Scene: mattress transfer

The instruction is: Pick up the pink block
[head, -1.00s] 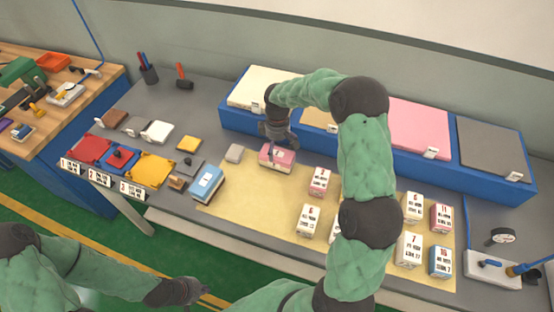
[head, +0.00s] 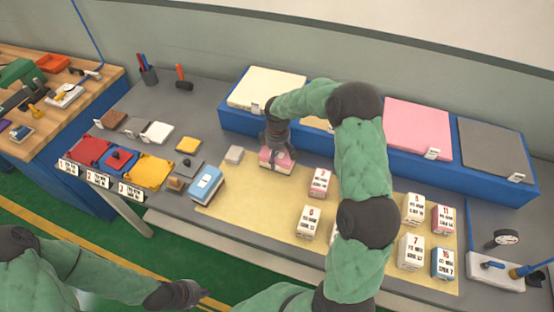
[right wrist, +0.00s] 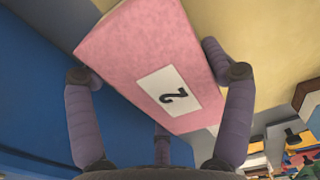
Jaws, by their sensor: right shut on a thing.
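The pink block (head: 274,167) is at the back left of the pale yellow mat (head: 240,200) in the head view. It also fills the upper middle of the right wrist view (right wrist: 140,45), with a white label reading 2. My right gripper (head: 277,150) is over it from above and is shut on it, with fingers on opposite sides in the right wrist view (right wrist: 155,68). The block looks to be on or very near the mat. My left gripper (head: 188,294) is low at the left over the floor, away from the table; its fingers are too small to read.
More pink-topped blocks (head: 320,182) and (head: 443,219) stand among several labelled blocks on the mat. A long blue rack (head: 480,188) with large slabs runs behind.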

